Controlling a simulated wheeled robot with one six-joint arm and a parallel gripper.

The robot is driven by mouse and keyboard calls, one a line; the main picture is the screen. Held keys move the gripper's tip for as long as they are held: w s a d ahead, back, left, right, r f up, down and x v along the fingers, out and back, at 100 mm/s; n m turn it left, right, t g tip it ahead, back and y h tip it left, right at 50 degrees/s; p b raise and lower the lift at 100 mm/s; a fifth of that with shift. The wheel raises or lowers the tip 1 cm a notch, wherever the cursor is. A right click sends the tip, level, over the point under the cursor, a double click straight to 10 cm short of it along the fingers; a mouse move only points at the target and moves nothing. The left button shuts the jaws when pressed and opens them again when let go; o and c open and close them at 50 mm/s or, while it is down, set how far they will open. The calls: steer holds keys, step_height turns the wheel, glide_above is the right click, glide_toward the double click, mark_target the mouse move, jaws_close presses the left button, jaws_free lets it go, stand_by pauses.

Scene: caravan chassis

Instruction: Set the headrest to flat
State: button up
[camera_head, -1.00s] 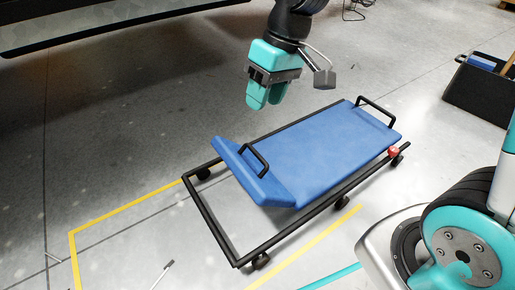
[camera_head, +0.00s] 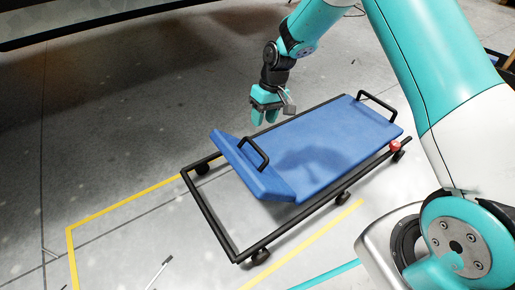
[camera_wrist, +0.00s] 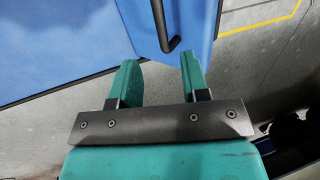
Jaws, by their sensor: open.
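The blue headrest (camera_head: 246,168) is the panel at the left end of the creeper's blue pad (camera_head: 330,135). It is tilted up from the pad and carries a black bar handle (camera_head: 262,152). In the wrist view the headrest (camera_wrist: 215,20) is at the top, with its handle (camera_wrist: 161,28) ahead of the fingers. My gripper (camera_head: 264,118) is open and empty, above the pad's far long edge, to the right of the headrest. Its two teal fingers (camera_wrist: 158,70) are apart and do not appear to touch the handle.
The creeper's black frame (camera_head: 207,220) stands on casters and has a second handle (camera_head: 378,100) and a red knob (camera_head: 395,146) at the right end. Yellow floor lines (camera_head: 120,207) run beside it. A dark chassis edge (camera_head: 90,20) overhangs the upper left.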

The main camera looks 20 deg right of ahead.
mark_target(256, 146)
steer(key=b+x, duration=0.4)
steer(key=x, duration=0.5)
steer(key=shift+f, duration=0.25)
steer(key=shift+a, duration=0.1)
steer(key=shift+s, duration=0.1)
jaws_close()
